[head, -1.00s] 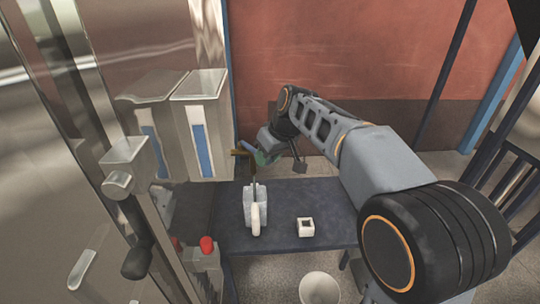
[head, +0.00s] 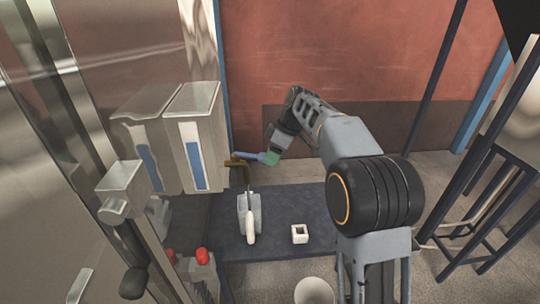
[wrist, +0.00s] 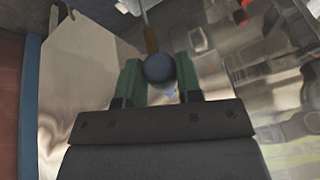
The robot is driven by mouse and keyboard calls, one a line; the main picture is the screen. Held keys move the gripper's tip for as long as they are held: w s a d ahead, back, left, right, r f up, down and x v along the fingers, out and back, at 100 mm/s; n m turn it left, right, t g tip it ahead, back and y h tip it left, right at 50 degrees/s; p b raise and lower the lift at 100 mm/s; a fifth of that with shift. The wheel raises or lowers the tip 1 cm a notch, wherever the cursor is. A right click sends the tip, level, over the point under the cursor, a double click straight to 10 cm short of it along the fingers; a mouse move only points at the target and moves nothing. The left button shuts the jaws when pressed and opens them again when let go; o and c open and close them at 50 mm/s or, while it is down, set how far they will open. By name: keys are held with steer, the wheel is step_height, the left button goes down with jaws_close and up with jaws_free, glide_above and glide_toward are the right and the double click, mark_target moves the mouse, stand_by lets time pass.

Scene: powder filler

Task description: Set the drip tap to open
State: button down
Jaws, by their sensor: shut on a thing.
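The drip tap (head: 240,163) is a brass-coloured tap on the side of the metal machine, with a spout curving down. Its blue lever handle (head: 256,156) points out to the right in the head view. My gripper (head: 271,157) has its green fingers at the outer end of this handle. In the wrist view, the round blue end of the handle (wrist: 160,68) sits between the two green fingers of my gripper (wrist: 160,85), which is shut on it. The fingers partly hide the handle.
A pale jug (head: 249,217) stands on the dark table (head: 280,205) below the spout. A small white square block (head: 299,234) is on the table to its right. A white bucket (head: 314,290) stands on the floor in front. A red-capped container (head: 202,268) is at lower left.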

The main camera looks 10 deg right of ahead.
steer(key=shift+w+r, duration=0.1)
stand_by(0.3)
steer(key=c, duration=1.1)
jaws_free()
steer(key=shift+o, duration=0.2)
steer(key=v, duration=1.3)
steer(key=shift+d+r+p, duration=0.15)
steer(key=shift+r+p, duration=0.15)
steer(key=shift+p, duration=0.15)
